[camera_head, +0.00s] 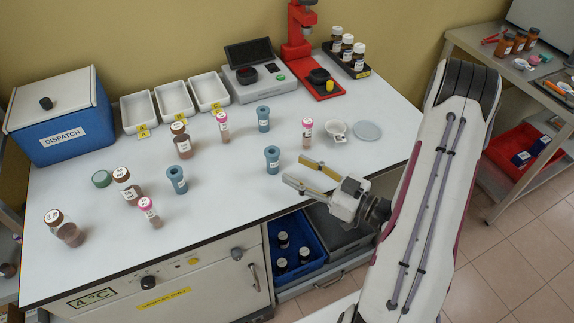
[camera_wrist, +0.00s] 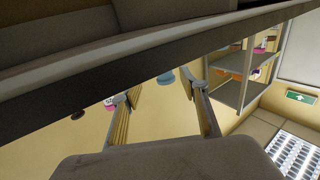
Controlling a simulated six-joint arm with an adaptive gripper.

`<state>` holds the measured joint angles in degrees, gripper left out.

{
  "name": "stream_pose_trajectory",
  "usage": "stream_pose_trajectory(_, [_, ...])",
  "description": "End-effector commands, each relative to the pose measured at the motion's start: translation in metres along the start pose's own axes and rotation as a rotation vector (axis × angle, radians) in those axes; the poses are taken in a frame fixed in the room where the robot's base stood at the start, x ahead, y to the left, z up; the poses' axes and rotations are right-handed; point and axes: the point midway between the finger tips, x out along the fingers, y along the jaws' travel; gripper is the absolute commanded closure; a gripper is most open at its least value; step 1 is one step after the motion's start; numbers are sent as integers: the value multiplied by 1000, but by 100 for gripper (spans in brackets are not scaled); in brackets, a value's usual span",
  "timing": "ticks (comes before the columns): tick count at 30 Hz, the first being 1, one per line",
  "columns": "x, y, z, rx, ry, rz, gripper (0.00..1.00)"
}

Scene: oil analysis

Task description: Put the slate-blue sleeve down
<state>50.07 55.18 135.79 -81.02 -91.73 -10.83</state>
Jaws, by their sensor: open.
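Three slate-blue sleeves stand upright on the white bench in the head view. One sleeve (camera_head: 272,160) is just left of my gripper's fingertips, one sleeve (camera_head: 263,119) is farther back, and one sleeve (camera_head: 177,180) is to the left.
Pink-capped vials (camera_head: 307,132) and brown-capped vials (camera_head: 181,140) stand about the bench. A round dish (camera_head: 336,131) and a flat grey-blue disc (camera_head: 367,131) lie behind my gripper. White trays (camera_head: 174,101), a scale (camera_head: 258,81) and a blue dispatch box (camera_head: 61,118) line the back. The front middle is clear.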

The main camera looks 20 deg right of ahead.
Motion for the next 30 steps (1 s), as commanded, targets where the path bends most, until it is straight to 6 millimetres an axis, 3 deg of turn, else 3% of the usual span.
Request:
stream_pose_trajectory(8, [4,0,-10,-27,4,-11,56])
stream_pose_trajectory(21, [20,-5,-68,-167,-31,-57,56])
stream_pose_trajectory(30, [25,-13,-86,-182,-152,-69,56])
